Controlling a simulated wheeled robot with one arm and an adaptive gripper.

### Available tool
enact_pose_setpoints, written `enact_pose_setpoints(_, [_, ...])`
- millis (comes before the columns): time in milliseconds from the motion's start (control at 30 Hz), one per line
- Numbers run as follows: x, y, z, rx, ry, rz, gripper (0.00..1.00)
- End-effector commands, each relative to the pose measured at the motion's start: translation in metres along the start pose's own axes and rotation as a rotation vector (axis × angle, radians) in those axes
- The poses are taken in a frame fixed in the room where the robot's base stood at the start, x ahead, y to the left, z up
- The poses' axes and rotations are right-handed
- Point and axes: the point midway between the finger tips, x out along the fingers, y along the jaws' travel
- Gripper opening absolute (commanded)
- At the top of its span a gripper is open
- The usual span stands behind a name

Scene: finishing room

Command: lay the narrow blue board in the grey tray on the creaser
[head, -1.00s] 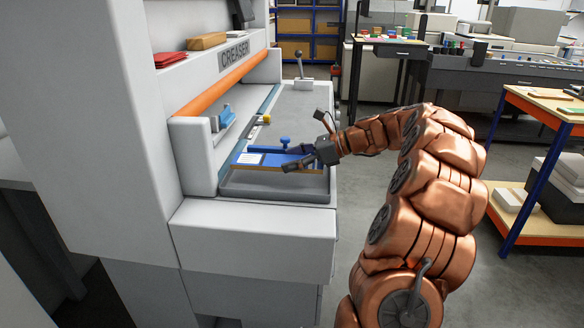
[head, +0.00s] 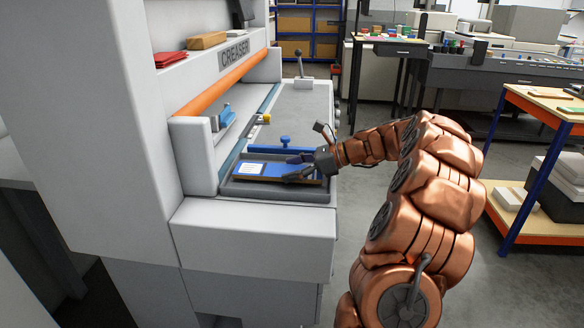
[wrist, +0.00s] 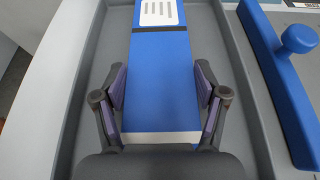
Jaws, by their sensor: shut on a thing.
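The narrow blue board (head: 258,171) has a white label at its left end and a dark band beside the label. In the wrist view the board (wrist: 160,85) runs lengthwise inside the walls of the grey tray (wrist: 92,65). In the head view it lies low within the rim of the tray (head: 232,190) on the creaser (head: 250,228). My gripper (head: 290,168) is shut on the board's right end. In the wrist view its fingers (wrist: 162,95) press on both long sides. Whether the board's underside touches the tray floor is hidden.
A blue bar with a knob (wrist: 285,75) stands beside the tray, along its far side in the head view. An orange roller (head: 222,85) and a light blue clamp (head: 223,118) are at the left. A lever (head: 300,70) stands farther back.

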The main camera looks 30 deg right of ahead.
Motion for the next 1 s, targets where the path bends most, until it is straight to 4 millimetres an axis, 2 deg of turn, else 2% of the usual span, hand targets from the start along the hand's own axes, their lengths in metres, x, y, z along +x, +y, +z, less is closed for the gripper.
enact_pose_setpoints(33, [0.001,0.001,-0.004,0.003,0.004,0.004,0.31])
enact_pose_setpoints(67, [0.002,0.001,-0.004,0.004,0.004,0.005,0.75])
enact_pose_setpoints(267, [0.002,0.001,-0.005,0.005,0.005,0.006,0.96])
enact_pose_setpoints(633, [0.002,0.002,-0.007,0.007,0.007,0.009,0.97])
enact_pose_setpoints(767, [-0.002,0.001,0.000,0.005,0.007,0.007,0.97])
enact_pose_setpoints(1000, [-0.044,0.000,0.007,0.005,0.003,0.003,0.97])
